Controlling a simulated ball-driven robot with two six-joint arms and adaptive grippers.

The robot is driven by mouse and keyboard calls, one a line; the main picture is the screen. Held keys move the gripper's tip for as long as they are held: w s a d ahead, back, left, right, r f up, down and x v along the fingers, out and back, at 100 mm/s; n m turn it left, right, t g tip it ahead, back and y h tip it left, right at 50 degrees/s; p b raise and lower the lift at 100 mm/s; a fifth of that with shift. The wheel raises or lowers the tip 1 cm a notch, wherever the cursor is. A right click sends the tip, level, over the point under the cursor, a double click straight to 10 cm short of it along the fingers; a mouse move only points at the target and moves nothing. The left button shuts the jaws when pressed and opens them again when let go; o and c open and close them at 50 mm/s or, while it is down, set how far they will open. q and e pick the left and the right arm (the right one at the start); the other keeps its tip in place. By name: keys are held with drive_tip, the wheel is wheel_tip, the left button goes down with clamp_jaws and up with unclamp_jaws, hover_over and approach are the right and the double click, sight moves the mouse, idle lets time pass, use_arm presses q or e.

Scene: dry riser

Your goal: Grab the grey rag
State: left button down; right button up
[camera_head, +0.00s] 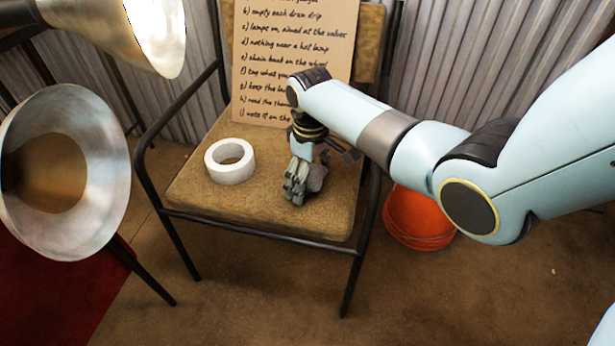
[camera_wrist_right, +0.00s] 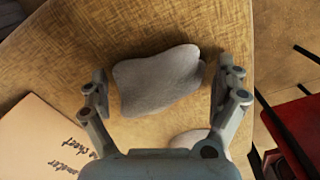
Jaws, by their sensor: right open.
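The grey rag (camera_wrist_right: 160,80) lies on the seat of a chair as a flat, crumpled lump. In the head view only part of the rag (camera_head: 318,178) shows, behind my right gripper. My right gripper (camera_head: 297,190) points down over the seat. In the right wrist view the right gripper (camera_wrist_right: 164,82) is open, with one finger to each side of the rag. A gap shows on the left side; on the right the finger is close to the rag, and I cannot tell if they touch. My left gripper is not in view.
A white tape roll (camera_head: 230,161) lies on the brown chair seat (camera_head: 250,215), left of the gripper. A handwritten board (camera_head: 270,75) stands at the seat's back. An orange bucket (camera_head: 415,220) is on the floor at right. Metal lamp shades (camera_head: 95,130) stand close at left.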

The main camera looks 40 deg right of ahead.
drive_tip(key=shift+c, duration=0.3)
drive_tip(key=c, duration=1.2)
drive_tip(key=shift+o, duration=0.2)
drive_tip(key=shift+r, duration=0.1)
